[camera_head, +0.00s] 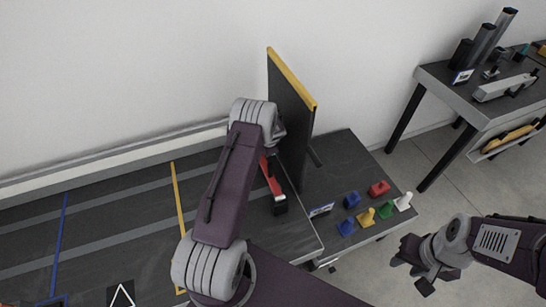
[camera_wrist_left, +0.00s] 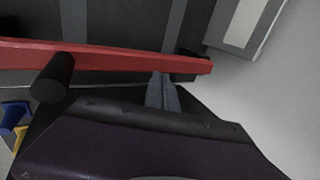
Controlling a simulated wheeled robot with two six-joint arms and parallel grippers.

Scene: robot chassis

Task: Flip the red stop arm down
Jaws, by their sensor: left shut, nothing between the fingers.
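The red stop arm (camera_head: 271,178) shows partly in the head view beside the dark upright panel, with a black end piece (camera_head: 280,204); my left arm covers the rest. In the left wrist view the red stop arm (camera_wrist_left: 120,58) runs across the picture as a long bar, with a black peg (camera_wrist_left: 52,77) at its left part. My left gripper (camera_wrist_left: 162,92) is shut and empty, its tips right at the bar's lower edge; I cannot tell if they touch. In the head view my left arm hides it. My right gripper (camera_head: 415,268) hangs far right, away from the stop arm; its opening is unclear.
The dark upright panel (camera_head: 290,110) with a yellow top edge stands beside my left wrist. Small coloured pieces, such as a red one (camera_head: 379,188) and a yellow one (camera_head: 366,217), sit on the dark tabletop (camera_head: 345,160). Another table (camera_head: 440,82) stands at the right back.

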